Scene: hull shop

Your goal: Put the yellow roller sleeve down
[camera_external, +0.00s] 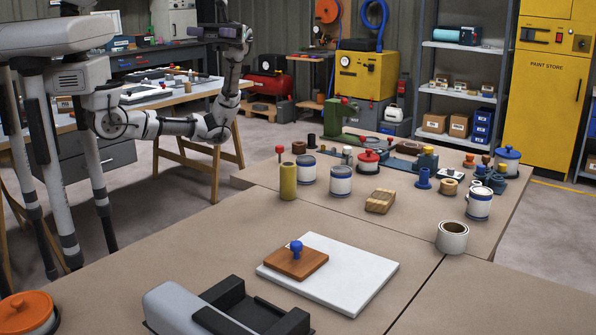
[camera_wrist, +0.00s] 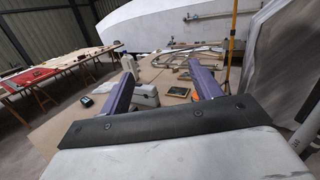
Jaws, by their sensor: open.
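The yellow roller sleeve (camera_external: 288,181) stands upright on the brown workbench (camera_external: 345,218), left of a white tin with a blue rim. Nothing holds it. My gripper (camera_external: 222,32) is raised at the upper left of the external view, well away from the sleeve and above the level of the bench. In the wrist view my gripper (camera_wrist: 164,78) shows two purple fingers spread wide with nothing clasped between them. The sleeve does not show in the wrist view.
Tins (camera_external: 341,181) and small parts crowd the far bench. A white board (camera_external: 352,270) bears a brown plate with a blue knob (camera_external: 296,246). Bare bench lies left of the board.

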